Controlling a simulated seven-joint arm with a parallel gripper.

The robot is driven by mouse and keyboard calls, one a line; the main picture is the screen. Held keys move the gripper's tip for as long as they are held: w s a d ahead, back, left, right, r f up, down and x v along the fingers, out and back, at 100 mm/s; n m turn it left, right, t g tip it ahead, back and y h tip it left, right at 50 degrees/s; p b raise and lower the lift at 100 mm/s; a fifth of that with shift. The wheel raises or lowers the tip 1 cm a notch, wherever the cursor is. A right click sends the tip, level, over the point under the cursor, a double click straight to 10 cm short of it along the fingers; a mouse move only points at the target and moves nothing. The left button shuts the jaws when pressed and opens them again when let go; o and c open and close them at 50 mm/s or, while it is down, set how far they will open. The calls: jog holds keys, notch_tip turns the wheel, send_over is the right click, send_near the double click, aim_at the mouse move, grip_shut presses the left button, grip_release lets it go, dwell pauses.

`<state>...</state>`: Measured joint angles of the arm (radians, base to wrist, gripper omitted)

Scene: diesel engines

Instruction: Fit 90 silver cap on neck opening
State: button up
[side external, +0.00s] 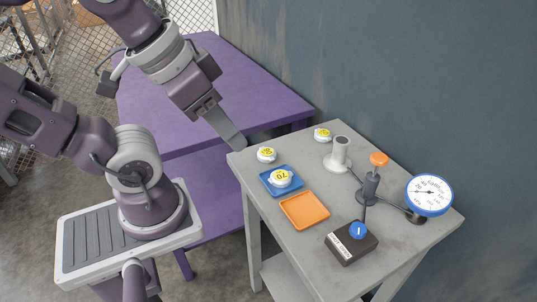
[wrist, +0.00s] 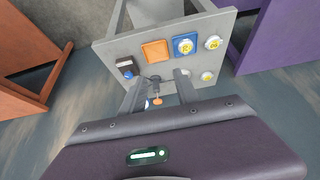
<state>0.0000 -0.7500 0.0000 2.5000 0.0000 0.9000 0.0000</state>
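Three round silver-white caps with yellow number labels are in view. One (side external: 281,178) lies in the blue tray (side external: 265,188), one (side external: 266,154) on the grey table behind that tray, and one (side external: 322,134) near the table's back edge. The numbers are too small to read surely. The silver neck (side external: 340,151) stands upright on a pale round flange; no cap is seen on it. My gripper (side external: 236,141) is above and left of the table's corner, apart from the caps. In the wrist view its fingers (wrist: 161,86) are spread, with nothing held between them.
An empty orange tray (side external: 304,210) lies in front of the blue one. An orange-knobbed valve (side external: 379,159), a dial gauge (side external: 429,194) and a dark box with a blue knob (side external: 352,243) stand on the right. A purple table (side external: 185,85) is behind, beside the grey wall.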

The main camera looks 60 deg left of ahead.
dwell(0.3)
jog(key=shift+o, duration=1)
jog(key=o, duration=0.6)
jog(key=shift+g, duration=0.5)
jog(key=w, duration=0.1)
jog(key=w+a, duration=0.2)
jog(key=w, duration=0.1)
jog(key=shift+c, duration=0.2)
jog(key=g, duration=0.5)
send_over(267, 152)
notch_tip(267, 152, down, 14)
jog(key=shift+f, duration=5.3)
grip_shut()
